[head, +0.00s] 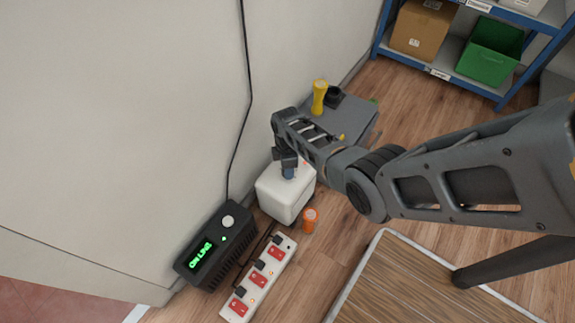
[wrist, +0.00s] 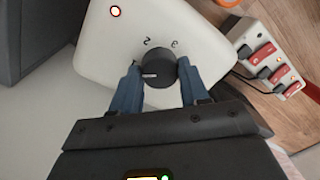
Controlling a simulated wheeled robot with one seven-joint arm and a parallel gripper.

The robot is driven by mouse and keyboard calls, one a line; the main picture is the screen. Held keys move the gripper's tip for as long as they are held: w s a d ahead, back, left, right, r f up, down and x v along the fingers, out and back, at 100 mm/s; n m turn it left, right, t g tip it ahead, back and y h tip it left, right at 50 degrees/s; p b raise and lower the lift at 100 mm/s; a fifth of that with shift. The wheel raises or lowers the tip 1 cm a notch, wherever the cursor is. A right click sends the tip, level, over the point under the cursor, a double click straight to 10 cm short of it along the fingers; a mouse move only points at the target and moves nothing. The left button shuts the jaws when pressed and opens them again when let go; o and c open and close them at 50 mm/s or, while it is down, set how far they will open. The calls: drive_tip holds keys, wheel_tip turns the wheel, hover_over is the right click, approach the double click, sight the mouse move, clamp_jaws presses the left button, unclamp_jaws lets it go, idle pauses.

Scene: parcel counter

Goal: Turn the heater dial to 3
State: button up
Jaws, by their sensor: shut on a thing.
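The heater is a white box (head: 283,200) on the floor by the wall; its white top also shows in the wrist view (wrist: 100,40). A round black dial (wrist: 159,70) sits on that top. The numerals 2 and 3 show above the dial in the wrist view. The dial's white mark points left in that view, away from both numerals. A small lit lamp (wrist: 115,11) shows on the heater. My gripper (head: 287,172) reaches down to the top from above. Its blue fingers (wrist: 159,68) are shut on the dial, one on each side.
A black box with green lit text (head: 215,245) and a power strip with red switches (head: 260,278) lie beside the heater. An orange cylinder (head: 310,221) stands close by. A grey case (head: 352,120) and yellow object (head: 319,97) are behind my arm. Shelving (head: 440,72) stands at upper right.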

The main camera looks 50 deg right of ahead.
drive_tip(key=m+p, duration=0.1)
drive_tip(key=m, duration=1)
drive_tip(key=shift+s+t, duration=0.1)
drive_tip(key=shift+t, duration=0.2)
drive_tip(key=m+p, duration=0.1)
drive_tip(key=m, duration=0.3)
drive_tip(key=shift+m, duration=0.3)
drive_tip(key=m, duration=0.9)
drive_tip(key=shift+s+p, duration=0.1)
drive_tip(key=shift+p, duration=0.25)
drive_tip(key=shift+m+t, duration=0.3)
drive_tip(key=shift+m, duration=0.2)
drive_tip(key=o, duration=1.1)
drive_tip(key=shift+c, duration=0.2)
